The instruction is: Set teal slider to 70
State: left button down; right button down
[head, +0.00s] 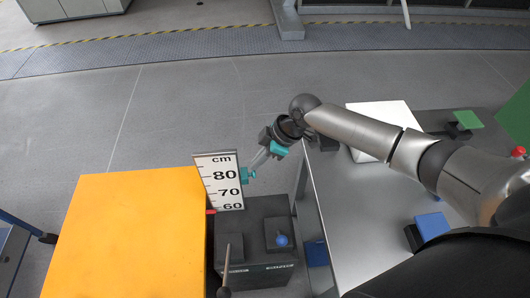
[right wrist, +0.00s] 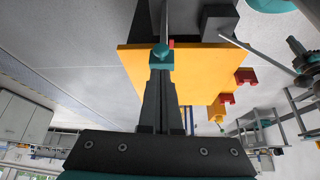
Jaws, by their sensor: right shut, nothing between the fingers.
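The teal slider (head: 248,174) is a small teal knob at the right edge of the white scale board (head: 211,168). In the head picture it sits about level with the 80 mark, above the 70. The angle keeps me from reading its exact value. My right gripper (head: 256,163) is shut and empty, with its fingertips close to the slider. In the right wrist view the slider (right wrist: 160,52) shows at the fingertips (right wrist: 161,72) on a thin upright rod. I cannot tell whether they touch. My left gripper is not in view.
An orange panel (head: 135,235) stands left of the scale. Below the scale is a dark box (head: 258,277) with a blue knob (head: 281,240) and a dark upright rod (head: 227,265). A grey table (head: 350,215) with a white box (head: 384,115) lies right.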

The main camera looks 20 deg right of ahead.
aim_at(253, 172)
jog(key=shift+x, duration=1.1)
jog(key=shift+w+a+f, duration=0.15)
jog(key=shift+f, duration=0.1)
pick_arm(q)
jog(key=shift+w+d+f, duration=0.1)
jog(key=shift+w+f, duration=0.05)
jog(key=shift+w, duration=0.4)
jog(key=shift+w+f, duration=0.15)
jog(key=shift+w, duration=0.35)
